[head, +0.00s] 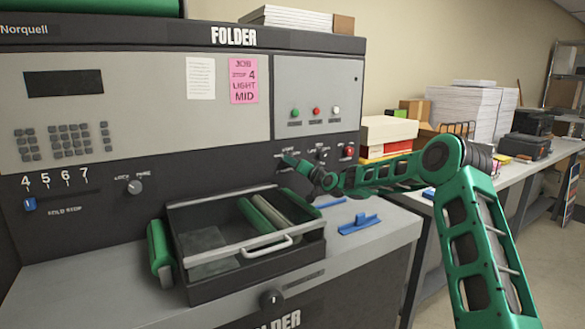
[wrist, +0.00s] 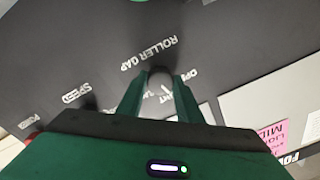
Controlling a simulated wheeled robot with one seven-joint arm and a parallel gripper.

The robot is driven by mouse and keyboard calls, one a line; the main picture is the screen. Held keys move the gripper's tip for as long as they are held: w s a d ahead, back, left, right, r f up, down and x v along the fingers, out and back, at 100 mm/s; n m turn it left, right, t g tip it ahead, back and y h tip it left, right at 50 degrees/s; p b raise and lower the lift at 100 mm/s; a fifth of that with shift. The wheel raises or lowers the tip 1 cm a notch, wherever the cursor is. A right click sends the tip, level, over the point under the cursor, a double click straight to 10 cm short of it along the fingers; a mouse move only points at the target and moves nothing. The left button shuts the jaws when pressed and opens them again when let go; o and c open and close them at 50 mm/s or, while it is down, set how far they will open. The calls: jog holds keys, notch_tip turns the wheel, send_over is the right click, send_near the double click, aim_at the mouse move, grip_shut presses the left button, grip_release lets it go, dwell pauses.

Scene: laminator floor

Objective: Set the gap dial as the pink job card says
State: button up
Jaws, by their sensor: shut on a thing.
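The pink job card (head: 244,80) is on the folder's front panel and reads JOB, STOP 4, LIGHT, MID. Its edge also shows in the wrist view (wrist: 270,137). My gripper (head: 290,160) reaches the dark lower panel. In the wrist view my gripper (wrist: 160,88) has its fingers either side of the dark gap dial (wrist: 158,74), next to the words ROLLER GAP, and is shut on it. Some setting words around the dial are partly covered by the fingers, and I cannot read where its pointer stands. The dial is hidden behind my gripper in the head view.
The blue fold stop slider (head: 29,204) sits under 4. A lock knob (head: 134,187) is to its right. An open tray (head: 185,275) with green rollers juts out below my arm. A red button (head: 348,151) is right of my gripper. The SPEED control is close by.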

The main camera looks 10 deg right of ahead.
jog(key=shift+d+f+m, duration=0.1)
jog(key=shift+d+m, duration=0.1)
jog(key=shift+m, duration=1.2)
jog(key=shift+d, duration=0.1)
jog(key=o, duration=1)
jog(key=shift+o, duration=0.2)
jog(key=v, duration=1)
jog(key=shift+s, duration=0.4)
jog(key=shift+f, duration=0.15)
